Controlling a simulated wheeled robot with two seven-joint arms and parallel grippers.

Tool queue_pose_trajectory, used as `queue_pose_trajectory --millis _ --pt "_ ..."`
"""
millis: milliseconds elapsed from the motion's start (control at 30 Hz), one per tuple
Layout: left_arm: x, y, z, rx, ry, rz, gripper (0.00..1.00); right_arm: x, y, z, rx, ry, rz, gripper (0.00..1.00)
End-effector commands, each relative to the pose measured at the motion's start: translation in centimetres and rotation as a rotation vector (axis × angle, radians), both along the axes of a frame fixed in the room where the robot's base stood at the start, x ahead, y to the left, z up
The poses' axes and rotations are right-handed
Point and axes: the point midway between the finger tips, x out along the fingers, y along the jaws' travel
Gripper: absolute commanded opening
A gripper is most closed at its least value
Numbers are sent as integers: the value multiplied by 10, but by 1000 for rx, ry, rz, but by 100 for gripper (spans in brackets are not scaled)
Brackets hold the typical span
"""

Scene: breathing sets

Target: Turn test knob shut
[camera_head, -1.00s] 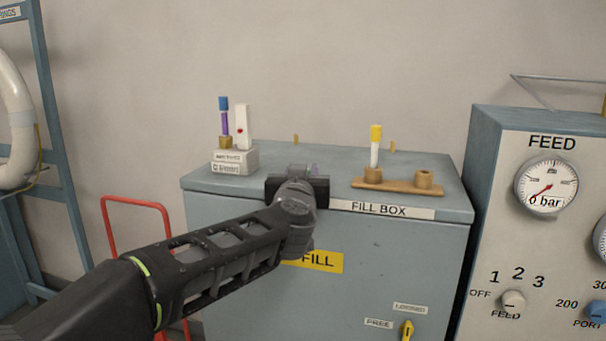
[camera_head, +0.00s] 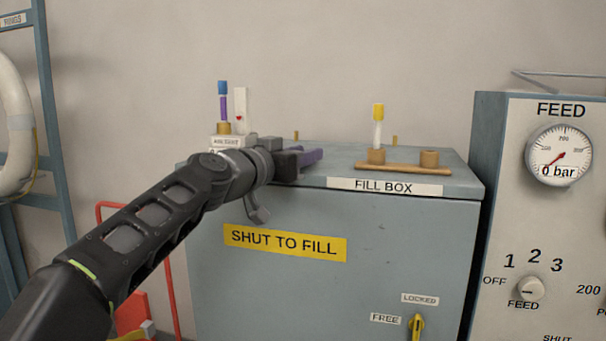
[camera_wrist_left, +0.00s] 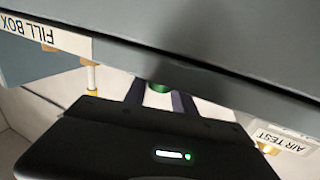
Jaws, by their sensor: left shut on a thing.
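My left gripper (camera_head: 312,156) reaches over the front left of the fill box top, its purple fingers pointing right in the head view. In the left wrist view the two fingers (camera_wrist_left: 160,96) stand on either side of a small green round piece, which I take to be the test knob (camera_wrist_left: 160,88). The gripper is shut on it. Most of the knob is hidden, and its turn position cannot be read. The air test block (camera_head: 226,142) stands behind my wrist, partly covered; its label (camera_wrist_left: 280,138) also shows in the left wrist view. My right gripper is not in view.
The fill box (camera_head: 390,250) has a wooden rack (camera_head: 405,169) with a yellow-capped tube (camera_head: 378,125). A blue-capped tube (camera_head: 223,100) stands at the left. A yellow lever (camera_head: 416,325) is on the front. The feed panel (camera_head: 540,230) stands to the right.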

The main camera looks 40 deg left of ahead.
Motion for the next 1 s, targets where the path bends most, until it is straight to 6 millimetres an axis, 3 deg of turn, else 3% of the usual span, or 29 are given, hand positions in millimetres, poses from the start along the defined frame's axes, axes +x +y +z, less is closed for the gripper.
queue_pose_trajectory --millis 33,200,600,1000 --pt "1 1 -8 1 -6 -35 0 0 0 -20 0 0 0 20" --pt "2 2 -5 4 -3 -187 0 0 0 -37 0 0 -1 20" --pt "1 2 3 0 0 -458 0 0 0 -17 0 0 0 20" --pt "0 0 2 0 -4 -520 0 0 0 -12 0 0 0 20"
